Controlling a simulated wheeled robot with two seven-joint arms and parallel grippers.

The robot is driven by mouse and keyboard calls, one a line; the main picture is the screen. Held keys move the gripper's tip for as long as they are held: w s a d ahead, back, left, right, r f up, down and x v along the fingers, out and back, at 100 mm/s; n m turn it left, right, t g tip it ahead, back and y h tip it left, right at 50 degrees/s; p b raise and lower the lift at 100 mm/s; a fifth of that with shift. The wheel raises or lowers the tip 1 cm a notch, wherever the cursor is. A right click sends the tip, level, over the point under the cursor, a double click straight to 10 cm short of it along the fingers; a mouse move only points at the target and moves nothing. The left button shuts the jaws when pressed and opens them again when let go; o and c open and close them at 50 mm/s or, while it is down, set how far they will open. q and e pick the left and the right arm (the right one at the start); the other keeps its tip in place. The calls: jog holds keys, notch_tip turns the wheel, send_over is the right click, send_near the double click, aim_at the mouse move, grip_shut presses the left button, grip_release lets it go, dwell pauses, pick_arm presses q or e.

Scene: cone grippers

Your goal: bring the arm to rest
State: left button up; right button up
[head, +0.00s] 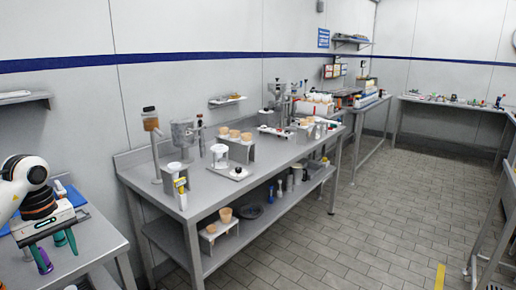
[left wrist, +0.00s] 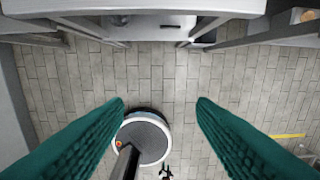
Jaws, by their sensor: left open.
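My left gripper (head: 57,254) hangs at the far left of the head view, at the end of a white arm link with a black and orange wrist. Its green fingers point down and show against the near left grey table. In the left wrist view the two green fingers (left wrist: 162,104) stand wide apart with nothing held between them. Tiled floor shows below and between them. My right gripper is in neither view.
A grey steel table (head: 205,192) with cups, cones on stands and dispensers stands in the middle. Another grey table (head: 95,240) is at the left, close to my gripper. A wall shelf (head: 25,98) hangs above it. The tiled floor (head: 350,240) at the right is clear.

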pick_arm(q)
jog(key=w+d+f+n+t+h, duration=0.1)
jog(key=w+d+f+n+h, duration=0.3)
jog(key=d+f, duration=0.45)
jog(key=w+d+f+n+t+h, duration=0.1)
jog(key=w+d+f+n+h, duration=0.1)
jog(key=d+f+n+h, duration=0.55)
jog(key=d+f+n+t, duration=0.4)
jog(key=f+n+t, duration=0.5)
jog(key=f+n, duration=0.8)
jog(key=s+a+f+n+g+y, duration=0.15)
jog(key=s+f+n+y, duration=0.35)
jog(key=s+f+n, duration=0.6)
jog(key=s+a+f+n+y, duration=0.2)
jog(key=s+f+n+y, duration=0.3)
jog(key=s+f+n, duration=0.55)
jog(key=s+d+f+n+g, duration=0.1)
jog(key=s+f+n+g, duration=0.1)
jog(key=s, duration=0.7)
jog(key=s+d+f+n+g+y, duration=0.1)
jog(key=s+f+n+g, duration=0.2)
jog(key=s+f, duration=0.3)
jog(key=s+d+f+n+g, duration=0.1)
jog(key=s+f+n+g, duration=0.2)
jog(key=s, duration=1.1)
notch_tip(320, 180, down, 2)
jog(key=shift+f+n+y, duration=0.1)
jog(key=shift+n+y, duration=0.25)
jog(key=shift+n, duration=0.25)
